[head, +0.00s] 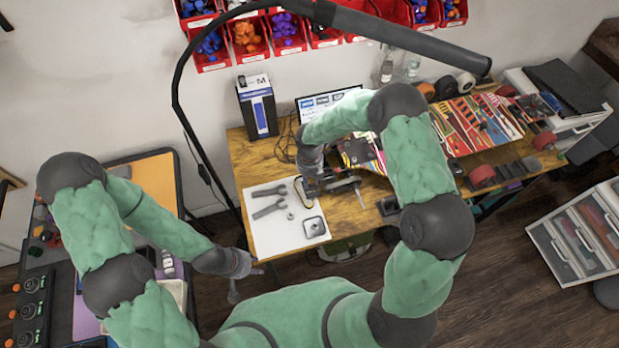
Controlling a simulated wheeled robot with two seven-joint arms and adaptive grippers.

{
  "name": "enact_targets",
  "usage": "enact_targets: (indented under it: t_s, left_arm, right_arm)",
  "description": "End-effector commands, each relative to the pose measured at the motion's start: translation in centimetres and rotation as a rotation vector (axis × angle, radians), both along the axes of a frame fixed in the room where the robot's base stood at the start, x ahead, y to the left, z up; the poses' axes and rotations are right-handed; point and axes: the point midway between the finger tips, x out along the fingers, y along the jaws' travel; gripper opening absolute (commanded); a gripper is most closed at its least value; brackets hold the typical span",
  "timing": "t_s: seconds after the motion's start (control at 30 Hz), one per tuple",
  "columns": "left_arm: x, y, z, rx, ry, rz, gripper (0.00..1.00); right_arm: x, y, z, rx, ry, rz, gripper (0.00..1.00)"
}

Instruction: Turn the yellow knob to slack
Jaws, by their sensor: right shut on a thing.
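I cannot pick out a clearly yellow knob.
The white mat (262,232) holds wrenches (268,208) and a square metal plate (314,227). Patterned skateboard decks (478,125) and wheels (482,176) lie at the right. A black lamp arm (178,90) arches over the table. A blue-and-white box (257,105) stands at the back.

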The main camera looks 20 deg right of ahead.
Motion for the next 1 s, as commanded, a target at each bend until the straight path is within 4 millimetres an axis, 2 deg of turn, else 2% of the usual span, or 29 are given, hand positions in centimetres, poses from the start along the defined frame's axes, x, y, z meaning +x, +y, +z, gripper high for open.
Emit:
enact_targets:
  t_s: [0.6, 1.0]
  left_arm:
    - [0.0, 0.0, -1.0, 0.0, 0.0, 0.0, 0.37]
    - [0.0, 0.0, -1.2, 0.0, 0.0, 0.0, 0.37]
  right_arm:
    - [0.0, 0.0, 0.0, 0.0, -0.001, -0.385, 0.0]
    - [0.0, 0.0, 0.0, 0.0, 0.0, -0.481, 0.0]
